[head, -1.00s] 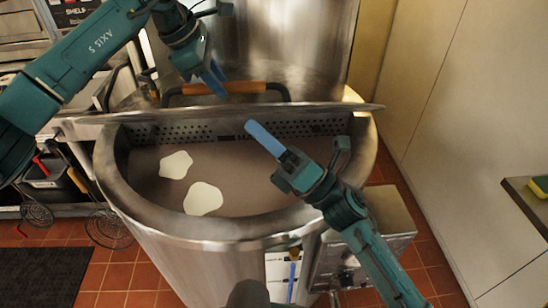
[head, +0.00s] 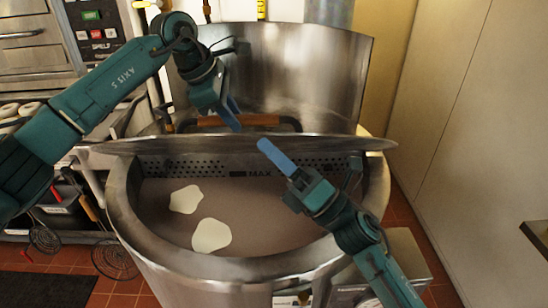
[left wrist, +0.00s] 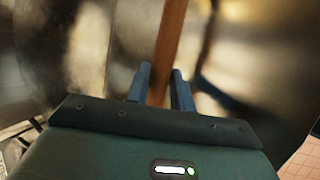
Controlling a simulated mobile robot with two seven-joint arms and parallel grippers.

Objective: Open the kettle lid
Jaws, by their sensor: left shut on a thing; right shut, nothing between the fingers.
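The large steel kettle (head: 135,235) stands in the middle of the head view. Its metal lid (head: 350,144) lies across the back of the opening, seen nearly edge-on, with its front edge above the rim. The lid's wooden bar handle (head: 262,121) is behind that edge, and it also shows in the left wrist view (left wrist: 172,35). My left gripper (head: 235,119) is shut on the handle, and its blue fingers flank the bar in the wrist view (left wrist: 158,82). My right gripper (head: 264,147) is shut and empty over the kettle's front opening, its fingertips near the lid's front edge.
Two pale dough-like pieces (head: 211,235) lie on the brown surface inside the kettle. A tall steel panel (head: 320,75) stands behind the lid. An oven (head: 30,40) is at the back left, and a pale cabinet wall (head: 470,120) is on the right.

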